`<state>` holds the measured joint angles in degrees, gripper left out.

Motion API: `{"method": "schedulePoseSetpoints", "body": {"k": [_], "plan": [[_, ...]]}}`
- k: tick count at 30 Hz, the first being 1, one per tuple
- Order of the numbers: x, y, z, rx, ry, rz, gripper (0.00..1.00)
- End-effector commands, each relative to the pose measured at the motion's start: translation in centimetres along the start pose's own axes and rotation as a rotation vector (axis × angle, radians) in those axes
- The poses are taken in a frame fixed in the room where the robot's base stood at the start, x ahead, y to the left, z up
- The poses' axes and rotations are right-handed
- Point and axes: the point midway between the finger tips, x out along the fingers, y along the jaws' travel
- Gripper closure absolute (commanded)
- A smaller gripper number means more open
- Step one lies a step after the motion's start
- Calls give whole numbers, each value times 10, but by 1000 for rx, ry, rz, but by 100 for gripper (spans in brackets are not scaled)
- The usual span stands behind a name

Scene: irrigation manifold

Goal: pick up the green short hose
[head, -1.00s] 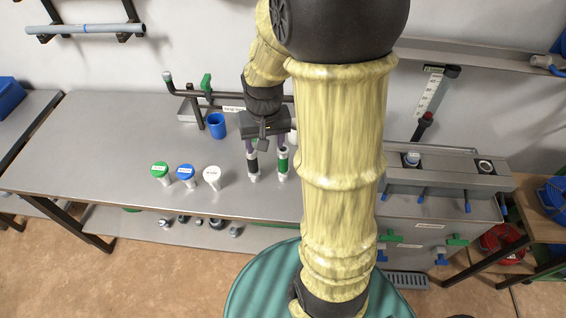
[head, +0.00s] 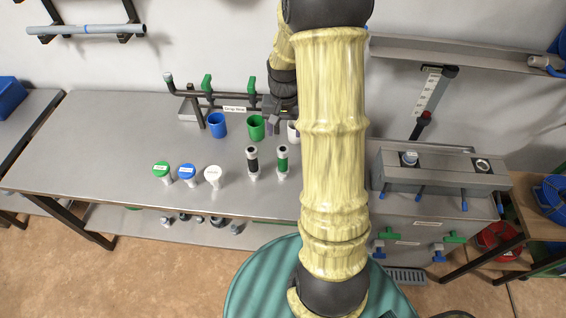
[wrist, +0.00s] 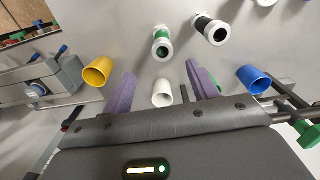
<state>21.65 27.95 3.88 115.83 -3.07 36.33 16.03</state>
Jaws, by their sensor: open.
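The green short hose (head: 283,160) stands upright on the grey bench, a green sleeve with pale ends, just right of a similar black hose (head: 253,162). In the wrist view the green hose (wrist: 162,46) is beyond the fingertips, roughly in line with the gap, and the black one (wrist: 211,30) is to its right. My gripper (wrist: 160,72) is open, its purple fingers apart and empty. In the head view my gripper (head: 281,122) is behind the hoses, toward the wall, near the cups and partly hidden by my arm.
A blue cup (head: 218,125), a green cup (head: 256,127) and a white cup (head: 293,131) stand near the pipe rail; a yellow cup (wrist: 97,71) shows in the wrist view. Green, blue (head: 187,173) and white-topped pieces stand left of the hoses. The bench's left side is clear.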

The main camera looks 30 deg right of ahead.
Motion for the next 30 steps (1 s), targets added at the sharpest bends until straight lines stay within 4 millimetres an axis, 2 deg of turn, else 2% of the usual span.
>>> {"method": "schedulePoseSetpoints", "body": {"k": [6,13,17,30], "plan": [[38,0,1,-1,-5,1,41],[72,0,1,-1,-4,1,41],[80,0,1,-1,-1,0,41],[86,-1,0,-2,-1,0,41]]}}
